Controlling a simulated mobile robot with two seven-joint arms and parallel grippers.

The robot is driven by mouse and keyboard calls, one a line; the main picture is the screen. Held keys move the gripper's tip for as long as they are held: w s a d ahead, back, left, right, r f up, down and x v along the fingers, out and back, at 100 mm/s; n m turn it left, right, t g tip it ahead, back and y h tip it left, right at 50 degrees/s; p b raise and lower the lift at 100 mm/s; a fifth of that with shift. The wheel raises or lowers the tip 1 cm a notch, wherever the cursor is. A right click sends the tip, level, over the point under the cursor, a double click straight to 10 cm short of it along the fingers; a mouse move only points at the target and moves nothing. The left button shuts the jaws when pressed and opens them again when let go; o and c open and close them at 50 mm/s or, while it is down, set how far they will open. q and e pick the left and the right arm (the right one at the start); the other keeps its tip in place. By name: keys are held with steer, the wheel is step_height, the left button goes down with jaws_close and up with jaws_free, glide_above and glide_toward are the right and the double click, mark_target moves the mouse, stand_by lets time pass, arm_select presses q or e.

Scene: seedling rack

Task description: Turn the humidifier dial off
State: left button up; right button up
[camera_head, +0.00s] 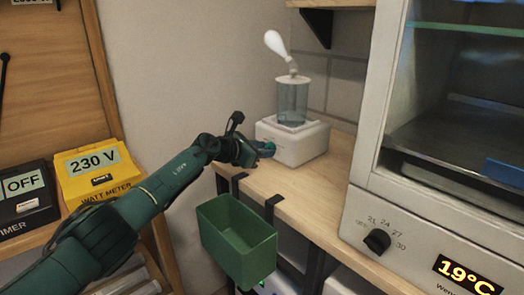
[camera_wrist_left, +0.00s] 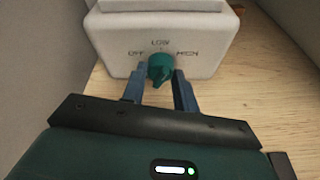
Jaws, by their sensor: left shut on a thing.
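The humidifier (camera_head: 300,142) is a white box with a clear tank (camera_head: 292,100) and a white curved spout on top. It stands on the wooden shelf by the wall. Its teal dial (camera_wrist_left: 160,67) is on the front face, with OFF at left, LOW above and HIGH at right. I cannot tell clearly which label the dial points to. My left gripper (camera_head: 262,150) reaches the front of the humidifier. In the left wrist view its blue fingers (camera_wrist_left: 159,82) are on both sides of the dial, shut on it. My right gripper is not in view.
A green bin (camera_head: 240,240) hangs on the shelf's front edge, below my left arm. A white cabinet (camera_head: 362,190) with a black knob (camera_head: 377,240) and a 19°C display stands at right. A yellow watt meter (camera_head: 97,172) and a black timer (camera_head: 24,200) are at left.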

arm_select(q)
steer(key=o, duration=1)
steer(key=shift+c, duration=0.2)
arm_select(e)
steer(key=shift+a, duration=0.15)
arm_select(q)
steer(key=shift+s+a+r+p, duration=0.3)
steer(key=shift+a+p, duration=0.1)
steer(key=shift+p, duration=0.1)
steer(key=p+v, duration=0.3)
steer(key=v, duration=0.9)
steer(key=shift+s+f, duration=0.15)
steer(key=shift+f, duration=0.05)
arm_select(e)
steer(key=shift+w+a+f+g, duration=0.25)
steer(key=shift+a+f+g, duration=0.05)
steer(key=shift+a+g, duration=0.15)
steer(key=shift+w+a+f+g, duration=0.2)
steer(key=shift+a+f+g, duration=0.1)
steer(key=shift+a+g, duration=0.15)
